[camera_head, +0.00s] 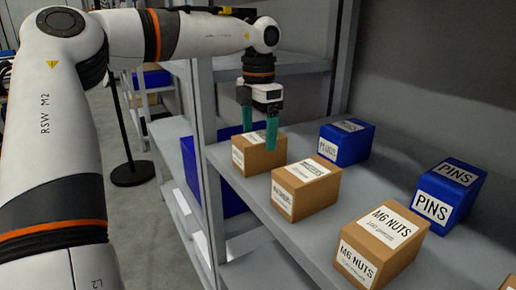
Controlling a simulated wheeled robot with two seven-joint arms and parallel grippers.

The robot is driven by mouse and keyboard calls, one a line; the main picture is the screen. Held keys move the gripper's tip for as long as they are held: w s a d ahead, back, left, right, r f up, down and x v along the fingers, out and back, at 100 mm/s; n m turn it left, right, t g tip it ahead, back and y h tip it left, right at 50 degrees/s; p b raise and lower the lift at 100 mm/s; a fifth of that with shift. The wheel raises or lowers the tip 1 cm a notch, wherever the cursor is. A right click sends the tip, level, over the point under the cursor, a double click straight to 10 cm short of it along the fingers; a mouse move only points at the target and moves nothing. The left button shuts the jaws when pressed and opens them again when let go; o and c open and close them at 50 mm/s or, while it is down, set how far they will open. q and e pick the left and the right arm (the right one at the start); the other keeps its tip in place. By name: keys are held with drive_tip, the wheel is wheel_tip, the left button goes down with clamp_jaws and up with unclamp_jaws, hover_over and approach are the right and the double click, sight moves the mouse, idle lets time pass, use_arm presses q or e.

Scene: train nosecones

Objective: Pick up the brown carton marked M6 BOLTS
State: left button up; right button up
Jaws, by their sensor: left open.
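Three brown cartons stand in a row on the grey shelf (318,242). The labels on the far-left carton (265,159) and the middle carton (309,197) are too small or blurred to read surely. The nearest carton (365,262) reads M6 NUTS. I cannot tell which carton is marked M6 BOLTS. My left gripper (259,139) points down at the far-left carton, its teal fingers open. The fingertips are at the carton's top, partly overlapping it; I cannot tell whether they touch it. My right gripper is not in view.
A blue box (346,144) with an unclear label stands behind the cartons. Another blue box (452,187), marked PINS, stands to its right. A grey shelf upright (204,130) rises left of the gripper. A lower shelf holds a large blue bin (222,185).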

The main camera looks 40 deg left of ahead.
sight(261, 137)
use_arm(q)
drive_tip(key=f+p, duration=0.1)
drive_tip(key=f, duration=0.2)
drive_tip(key=shift+w+f+p, duration=0.35)
wheel_tip(261, 137, down, 2)
drive_tip(key=shift+s+a+f, duration=0.1)
drive_tip(key=shift+s+a, duration=0.05)
drive_tip(key=shift+f, duration=0.2)
drive_tip(key=c, duration=1.4)
drive_tip(key=shift+r, duration=0.1)
drive_tip(key=shift+c, duration=0.3)
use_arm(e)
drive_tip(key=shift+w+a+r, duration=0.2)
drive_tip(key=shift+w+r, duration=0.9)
